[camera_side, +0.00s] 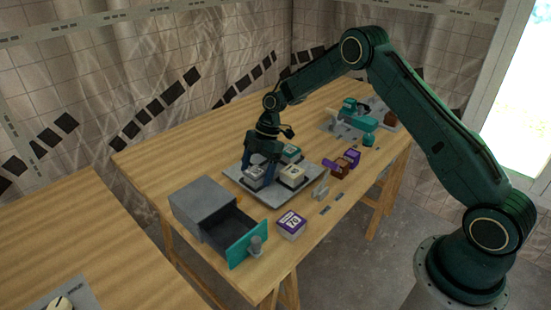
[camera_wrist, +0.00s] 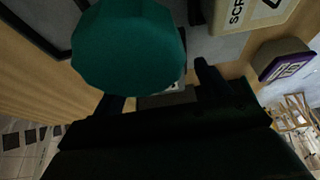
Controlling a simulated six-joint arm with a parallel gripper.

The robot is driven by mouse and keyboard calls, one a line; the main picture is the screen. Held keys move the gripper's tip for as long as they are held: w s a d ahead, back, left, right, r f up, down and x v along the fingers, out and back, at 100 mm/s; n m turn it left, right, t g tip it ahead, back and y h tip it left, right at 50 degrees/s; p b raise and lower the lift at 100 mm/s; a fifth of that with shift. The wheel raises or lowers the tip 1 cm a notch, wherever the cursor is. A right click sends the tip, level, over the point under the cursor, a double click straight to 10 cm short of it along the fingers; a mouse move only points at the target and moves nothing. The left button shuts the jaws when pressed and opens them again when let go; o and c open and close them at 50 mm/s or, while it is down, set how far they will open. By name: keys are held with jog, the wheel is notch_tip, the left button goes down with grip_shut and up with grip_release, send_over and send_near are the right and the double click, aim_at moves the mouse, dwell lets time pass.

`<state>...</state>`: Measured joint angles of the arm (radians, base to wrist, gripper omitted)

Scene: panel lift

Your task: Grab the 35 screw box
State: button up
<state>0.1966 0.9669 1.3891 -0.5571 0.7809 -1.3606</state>
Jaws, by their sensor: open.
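My gripper (camera_side: 261,163) is open and points down at the tray (camera_side: 267,196) on the table. A grey box (camera_side: 254,178) with a light label stands on the tray right at the fingers; I cannot tell whether they touch it. A cream box (camera_side: 292,177) stands to its right and a green-topped box (camera_side: 291,153) behind. In the wrist view the gripper (camera_wrist: 160,88) shows dark fingers, with a grey surface partly visible between them. The cream box (camera_wrist: 258,12) shows only part of its "SCR" lettering. I cannot read which box is marked 35.
A purple-and-white box marked 70 (camera_side: 291,225) stands in front of the tray. A grey drawer unit (camera_side: 202,203) with its teal-fronted drawer (camera_side: 248,244) open is at the left. Purple and brown blocks (camera_side: 343,163) and a teal device (camera_side: 357,117) are farther right.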

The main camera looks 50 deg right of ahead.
aim_at(257, 170)
jog(key=c, duration=1.2)
jog(key=shift+r, duration=0.15)
notch_tip(257, 170, up, 20)
dwell(0.7)
